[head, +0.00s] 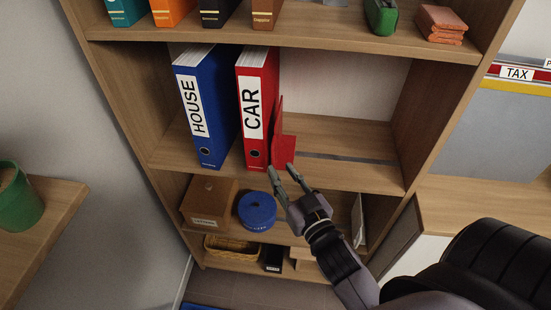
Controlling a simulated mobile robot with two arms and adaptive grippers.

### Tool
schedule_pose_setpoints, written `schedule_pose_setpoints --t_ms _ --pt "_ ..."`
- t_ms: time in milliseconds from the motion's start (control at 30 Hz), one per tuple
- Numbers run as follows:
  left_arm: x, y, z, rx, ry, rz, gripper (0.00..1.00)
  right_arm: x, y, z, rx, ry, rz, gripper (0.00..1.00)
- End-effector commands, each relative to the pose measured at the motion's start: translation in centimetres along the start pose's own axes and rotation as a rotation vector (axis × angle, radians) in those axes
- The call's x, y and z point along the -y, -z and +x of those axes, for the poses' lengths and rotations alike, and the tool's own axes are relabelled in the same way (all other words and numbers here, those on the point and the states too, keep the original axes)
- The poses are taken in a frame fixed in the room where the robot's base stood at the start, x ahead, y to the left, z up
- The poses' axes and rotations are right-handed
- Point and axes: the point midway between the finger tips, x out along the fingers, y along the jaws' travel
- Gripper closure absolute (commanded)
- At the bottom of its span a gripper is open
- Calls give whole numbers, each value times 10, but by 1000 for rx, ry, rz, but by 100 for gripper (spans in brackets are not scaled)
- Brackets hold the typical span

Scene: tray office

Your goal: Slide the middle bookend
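The red bookend (286,149) stands on the middle shelf (350,178), against the right side of the red binder marked CAR (257,75). Its upright plate faces the binder and its foot lies on the shelf to the right. My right gripper (282,169) is at the front edge of this shelf, just in front of the bookend's foot. Its two fingers are spread apart with nothing seen between them. I cannot tell whether a fingertip touches the bookend. My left gripper is not in view.
A blue binder marked HOUSE (213,130) stands left of the red one. The shelf right of the bookend is free up to the side panel. The upper shelf holds a green object (381,17).

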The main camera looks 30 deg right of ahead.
Motion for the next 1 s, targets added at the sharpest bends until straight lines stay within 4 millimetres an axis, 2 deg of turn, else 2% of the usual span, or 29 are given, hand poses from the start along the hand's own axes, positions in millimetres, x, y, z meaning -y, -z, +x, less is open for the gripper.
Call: schedule_pose_setpoints --t_ms 100,300,667,1000 --pt "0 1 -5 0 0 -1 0 0 3 21 -3 1 -1 72" --pt "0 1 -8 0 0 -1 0 0 1 41 -1 0 0 72" --pt "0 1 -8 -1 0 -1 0 0 0 47 1 0 1 72" --pt "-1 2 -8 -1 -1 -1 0 0 0 46 1 0 1 93"
